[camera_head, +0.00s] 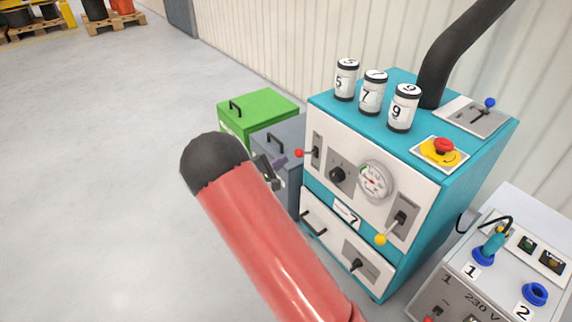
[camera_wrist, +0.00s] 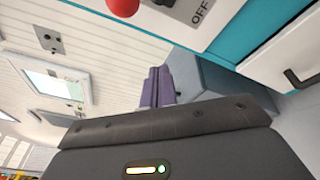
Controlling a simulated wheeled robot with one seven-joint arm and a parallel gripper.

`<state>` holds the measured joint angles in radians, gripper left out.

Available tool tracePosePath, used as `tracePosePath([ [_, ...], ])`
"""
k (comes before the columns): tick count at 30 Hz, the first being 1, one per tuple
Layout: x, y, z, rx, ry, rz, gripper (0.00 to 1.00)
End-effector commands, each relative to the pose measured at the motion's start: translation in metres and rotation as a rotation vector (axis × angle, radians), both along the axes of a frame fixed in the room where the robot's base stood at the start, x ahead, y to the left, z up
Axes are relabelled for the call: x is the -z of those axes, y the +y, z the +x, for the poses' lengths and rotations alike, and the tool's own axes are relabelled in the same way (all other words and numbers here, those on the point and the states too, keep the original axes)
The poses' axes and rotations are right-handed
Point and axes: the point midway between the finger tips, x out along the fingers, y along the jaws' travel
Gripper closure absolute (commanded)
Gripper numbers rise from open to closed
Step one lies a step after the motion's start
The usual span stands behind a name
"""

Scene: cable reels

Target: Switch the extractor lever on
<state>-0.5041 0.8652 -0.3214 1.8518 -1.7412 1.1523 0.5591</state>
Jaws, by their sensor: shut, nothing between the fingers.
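The teal cabinet (camera_head: 340,118) with a white front carries several levers. A red-knobbed lever (camera_head: 299,153) is at the front's left edge; its knob (camera_wrist: 123,6) shows at the top of the wrist view, near a plate (camera_wrist: 198,10) reading OFF. A yellow-knobbed lever (camera_head: 381,239) is at the front's lower right, knob down. A blue-knobbed lever (camera_head: 489,103) is on top beside the black duct. I cannot read which lever is the extractor's. My gripper (camera_head: 282,160), with purple fingers (camera_wrist: 157,87), is shut and empty, just left of the red knob in the head view.
Numbered canisters (camera_head: 373,93) and a red emergency button (camera_head: 443,147) are on the cabinet top. A grey box (camera_head: 290,130) and a green box (camera_head: 262,103) stand behind my gripper. A 230 V socket unit (camera_head: 500,270) is at right. The floor at left is clear.

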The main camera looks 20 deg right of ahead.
Motion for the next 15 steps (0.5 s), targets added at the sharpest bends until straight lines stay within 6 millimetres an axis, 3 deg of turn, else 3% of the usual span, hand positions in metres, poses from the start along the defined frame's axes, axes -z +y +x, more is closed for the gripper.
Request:
tracePosePath([
  [1, -0.006, 0.014, -0.009, -0.007, 0.0, 0.002, 1.0],
  [6, -0.018, 0.044, -0.031, -0.006, -0.001, 0.001, 1.0],
  [15, -0.029, 0.073, -0.054, -0.002, 0.0, -0.001, 1.0],
])
